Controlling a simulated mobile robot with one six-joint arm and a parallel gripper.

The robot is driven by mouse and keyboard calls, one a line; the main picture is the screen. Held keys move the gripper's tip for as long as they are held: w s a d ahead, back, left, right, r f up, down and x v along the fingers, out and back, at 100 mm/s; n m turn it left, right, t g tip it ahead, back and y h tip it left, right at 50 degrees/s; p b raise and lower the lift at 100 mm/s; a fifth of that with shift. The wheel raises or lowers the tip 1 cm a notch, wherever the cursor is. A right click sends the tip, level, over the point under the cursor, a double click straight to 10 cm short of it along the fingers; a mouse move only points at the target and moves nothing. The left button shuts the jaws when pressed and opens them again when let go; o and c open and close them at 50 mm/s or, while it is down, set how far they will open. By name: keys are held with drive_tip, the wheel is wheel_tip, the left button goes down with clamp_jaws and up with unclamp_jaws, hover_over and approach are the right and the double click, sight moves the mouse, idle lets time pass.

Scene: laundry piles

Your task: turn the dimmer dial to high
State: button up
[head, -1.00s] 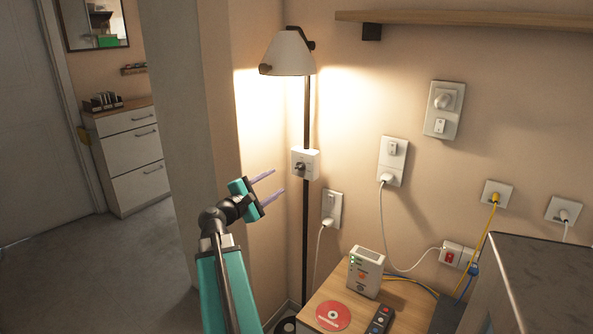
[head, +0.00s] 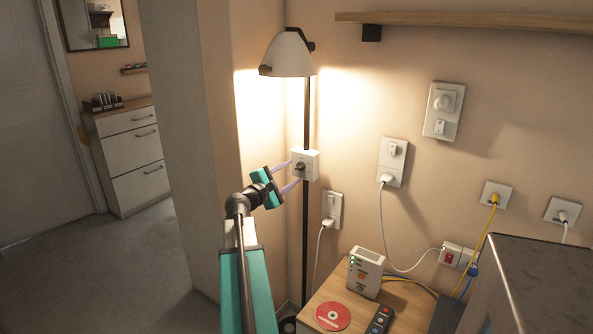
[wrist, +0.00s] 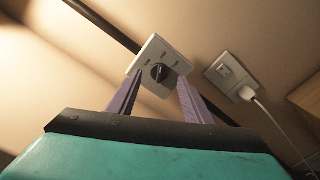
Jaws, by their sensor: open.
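The dimmer is a white box (head: 307,160) on the black pole of the floor lamp (head: 290,54), which is lit. Its dark round dial (head: 300,166) faces my gripper. In the wrist view the dial (wrist: 160,72) shows a pale pointer line and small labels around it, too small to read. My gripper (head: 293,175) is open and empty. Its purple fingers reach toward the box, one on each side of the dial in the picture. In the wrist view the fingertips (wrist: 160,74) flank the dial. I cannot tell whether they touch the box.
Switches and sockets with cords line the wall. Below, a wooden table (head: 345,291) carries a white device (head: 366,271), a red disc (head: 332,316) and a remote (head: 379,320). A wall corner stands left.

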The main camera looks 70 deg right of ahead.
sight(299, 168)
drive_tip(key=shift+x, duration=2.25)
drive_tip(key=shift+c, duration=0.3)
drive_tip(key=c, duration=1)
